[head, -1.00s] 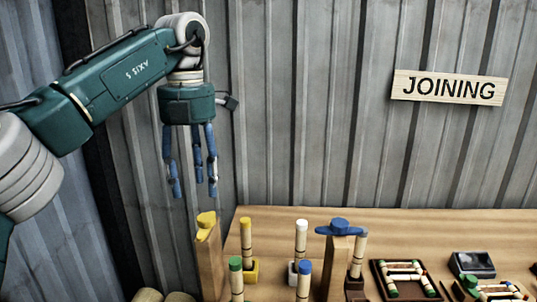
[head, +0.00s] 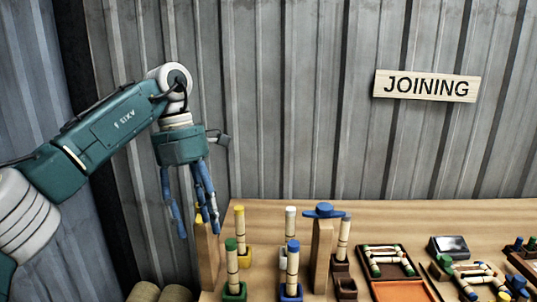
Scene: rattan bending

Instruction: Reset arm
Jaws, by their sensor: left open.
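My left arm comes in from the left, and its gripper (head: 194,214) hangs with its blue fingers pointing down. The fingers are spread and nothing shows between them. The gripper is at the left end of the wooden table (head: 380,211), and in the picture its fingers overlap the top of a wooden post (head: 207,262) with a yellow top. I cannot tell whether they touch the post. My right gripper is out of view.
Rattan sticks with coloured ends stand in small blocks, including a green-topped one (head: 231,262) and a blue-topped one (head: 292,264). A second post (head: 322,255) has a blue top piece. Right of it are a dark tray (head: 364,257) and an orange panel (head: 400,291). A JOINING sign (head: 426,86) hangs behind.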

